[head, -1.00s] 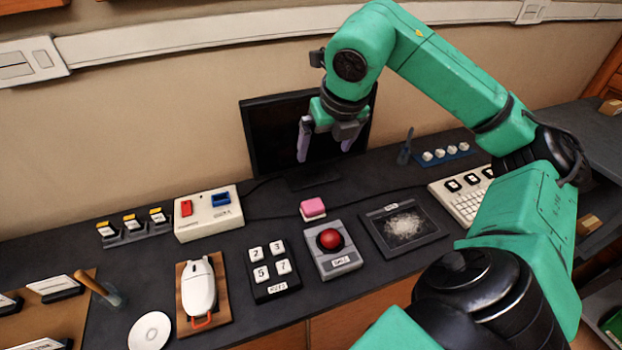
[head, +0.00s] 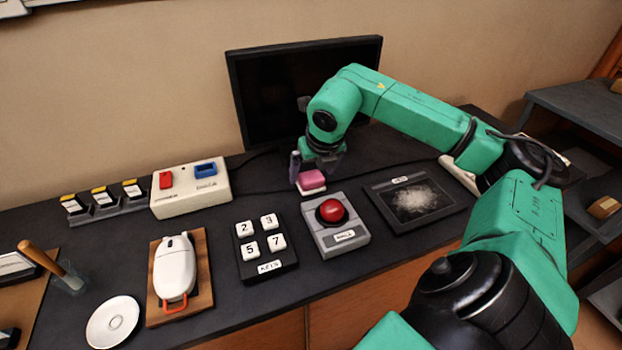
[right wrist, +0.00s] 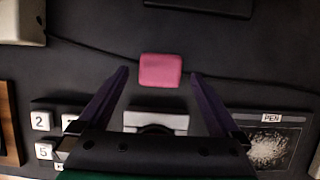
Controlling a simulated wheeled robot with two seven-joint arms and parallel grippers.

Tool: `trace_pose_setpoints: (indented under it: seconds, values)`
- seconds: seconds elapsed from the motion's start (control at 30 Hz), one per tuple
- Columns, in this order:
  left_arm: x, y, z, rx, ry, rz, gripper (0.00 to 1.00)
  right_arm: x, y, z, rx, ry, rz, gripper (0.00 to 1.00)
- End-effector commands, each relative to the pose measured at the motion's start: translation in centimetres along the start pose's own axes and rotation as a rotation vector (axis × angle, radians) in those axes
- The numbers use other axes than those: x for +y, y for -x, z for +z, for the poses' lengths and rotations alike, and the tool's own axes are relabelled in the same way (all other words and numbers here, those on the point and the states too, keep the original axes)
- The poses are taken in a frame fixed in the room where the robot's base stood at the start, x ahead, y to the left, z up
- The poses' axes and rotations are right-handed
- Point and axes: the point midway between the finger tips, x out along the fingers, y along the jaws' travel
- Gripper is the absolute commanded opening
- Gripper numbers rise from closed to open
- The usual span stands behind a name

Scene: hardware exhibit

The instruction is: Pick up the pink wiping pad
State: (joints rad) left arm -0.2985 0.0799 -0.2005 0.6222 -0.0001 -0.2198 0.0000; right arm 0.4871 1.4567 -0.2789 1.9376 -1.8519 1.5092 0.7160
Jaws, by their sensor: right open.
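The pink wiping pad (head: 311,180) lies on the dark desk behind the red button box, with a pale layer under its pink top. My right gripper (head: 316,168) is right at the pad, its fingers pointing down. In the right wrist view the pad (right wrist: 160,70) shows whole, just beyond and between the two open purple fingertips (right wrist: 159,75). There is space on both sides of it, and nothing is held. The far finger is partly hidden in the head view. My left gripper is not in view.
The red button box (head: 334,224) stands just in front of the pad. A keypad block (head: 267,258) is left of it, and a dark tray with white grains (head: 384,205) right. A monitor (head: 270,100) stands behind. A cable (right wrist: 240,82) crosses the desk near the pad.

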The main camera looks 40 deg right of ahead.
Motion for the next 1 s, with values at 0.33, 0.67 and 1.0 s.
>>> trace_pose_setpoints:
  seconds: [0.33,0.67,1.0]
  values:
    - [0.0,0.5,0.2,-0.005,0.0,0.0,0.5,0.0,-3.2,0.3,-0.001,0.0,0.001,1.0]
    - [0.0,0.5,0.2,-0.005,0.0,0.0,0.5,-0.1,-3.2,0.3,-0.001,0.0,0.001,0.23]
    - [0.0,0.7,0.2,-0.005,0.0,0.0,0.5,0.0,-1.9,0.9,-0.004,-0.001,0.002,0.23]
